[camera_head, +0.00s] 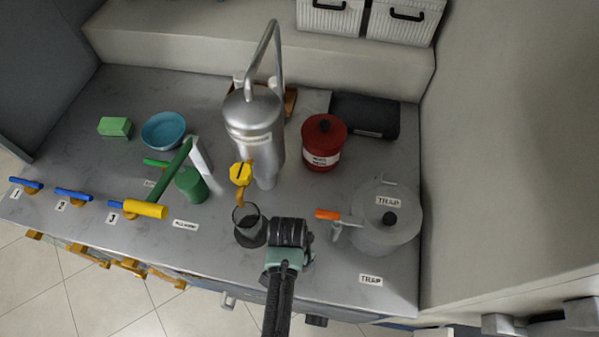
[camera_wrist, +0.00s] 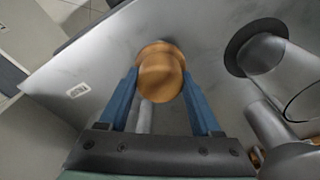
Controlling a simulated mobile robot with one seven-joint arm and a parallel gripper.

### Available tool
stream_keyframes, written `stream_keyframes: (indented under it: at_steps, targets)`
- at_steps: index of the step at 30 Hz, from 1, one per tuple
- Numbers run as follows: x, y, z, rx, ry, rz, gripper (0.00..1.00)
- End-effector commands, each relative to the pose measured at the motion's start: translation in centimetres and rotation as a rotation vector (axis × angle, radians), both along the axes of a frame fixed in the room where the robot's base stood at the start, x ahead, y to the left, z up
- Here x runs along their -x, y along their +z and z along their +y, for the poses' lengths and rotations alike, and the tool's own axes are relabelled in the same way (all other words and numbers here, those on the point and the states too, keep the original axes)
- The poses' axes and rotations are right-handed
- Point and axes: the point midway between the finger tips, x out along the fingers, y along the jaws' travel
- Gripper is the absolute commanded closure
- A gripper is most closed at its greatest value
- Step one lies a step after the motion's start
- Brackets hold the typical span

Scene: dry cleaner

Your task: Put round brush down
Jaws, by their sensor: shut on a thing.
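The round brush (camera_wrist: 160,66) shows in the wrist view as a rounded orange-brown wooden end with a grey stem below it. My gripper (camera_wrist: 160,80) has its two blue fingers on either side of it, shut on it. In the head view my gripper (camera_head: 290,236) is over the front part of the grey counter (camera_head: 330,270), just right of a dark see-through cup (camera_head: 249,226). There the brush and fingertips are hidden behind my wrist. I cannot tell whether the brush touches the counter.
A steel tank (camera_head: 252,118) with a yellow tap (camera_head: 241,174) stands behind the cup. A grey lidded pot (camera_head: 384,222) with an orange-handled valve (camera_head: 328,214) is to the right. A red canister (camera_head: 323,142) stands further back. Bare counter lies around the front TRAP label (camera_head: 371,279).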

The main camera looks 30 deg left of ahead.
Motion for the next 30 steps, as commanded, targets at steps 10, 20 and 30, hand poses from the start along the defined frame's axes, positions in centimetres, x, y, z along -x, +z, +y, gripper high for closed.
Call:
stream_keyframes:
  at_steps: [10,20,30]
  targets:
    - [0.0,-1.5,0.0,0.000,0.000,-0.002,1.00]
    - [0.0,-1.8,0.0,-0.001,0.000,-0.001,0.10]
    - [0.0,-1.6,0.0,-0.001,0.000,-0.001,0.05]
